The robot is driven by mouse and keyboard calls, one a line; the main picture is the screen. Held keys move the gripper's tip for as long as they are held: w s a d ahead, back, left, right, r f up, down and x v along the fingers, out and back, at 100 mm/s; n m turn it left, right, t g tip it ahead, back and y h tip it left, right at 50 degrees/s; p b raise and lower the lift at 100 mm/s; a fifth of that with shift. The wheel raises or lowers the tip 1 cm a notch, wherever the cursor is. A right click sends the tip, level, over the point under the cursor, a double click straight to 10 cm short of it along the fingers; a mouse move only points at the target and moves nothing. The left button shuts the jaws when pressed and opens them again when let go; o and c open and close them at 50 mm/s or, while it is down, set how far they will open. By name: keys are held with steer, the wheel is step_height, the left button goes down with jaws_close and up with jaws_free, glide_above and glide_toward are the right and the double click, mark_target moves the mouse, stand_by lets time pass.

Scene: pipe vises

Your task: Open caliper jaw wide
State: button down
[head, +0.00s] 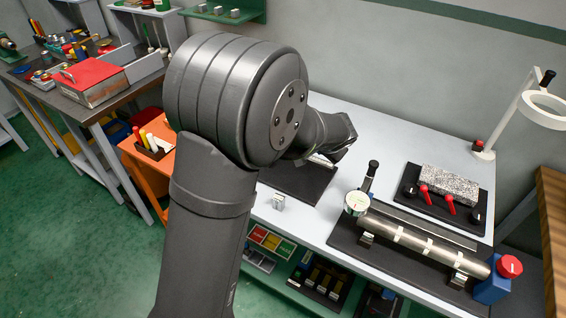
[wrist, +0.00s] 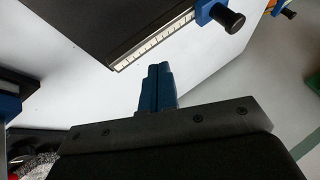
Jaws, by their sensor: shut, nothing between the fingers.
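In the wrist view, the two blue fingers of my gripper (wrist: 158,88) are together, with nothing between them. Just beyond their tips lies a dark board edged by a pale graduated scale (wrist: 155,40), which looks like part of the caliper. A blue block with a black knob (wrist: 229,18) sits at the scale's right end, apart from my fingers. Another blue part shows at the left edge (wrist: 8,108); I cannot tell whether it is a caliper jaw. In the head view, my arm hides the fingertips and most of the caliper above a dark mat (head: 310,187).
On the pale bench (head: 335,110), a steel pipe (head: 415,244) with a dial gauge (head: 357,203) lies in a fixture to the right. Behind it are a granite block (head: 449,184) and a white ring lamp (head: 545,108). A small metal block (head: 278,202) stands near the front edge.

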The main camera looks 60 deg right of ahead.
steer(key=c, duration=2.1)
jaws_free()
steer(key=o, duration=0.3)
steer(key=shift+w+r, duration=0.2)
steer(key=shift+r, duration=0.05)
steer(key=o, duration=0.6)
steer(key=w+r+n+y, duration=0.1)
steer(key=w+r+n, duration=0.2)
steer(key=r+n, duration=0.1)
steer(key=shift+w+r, duration=0.3)
steer(key=shift+r, duration=0.15)
steer(key=w+a+r+n+g+y, duration=0.1)
steer(key=w+a+r+n+y, duration=0.15)
steer(key=r+n, duration=0.55)
steer(key=shift+m+h, duration=0.35)
steer(key=shift+m, duration=0.25)
steer(key=x, duration=1.6)
steer(key=shift+w+d+f, duration=0.1)
steer(key=shift+w+d, duration=0.15)
steer(key=shift+w, duration=0.2)
jaws_close()
steer(key=shift+s, duration=0.15)
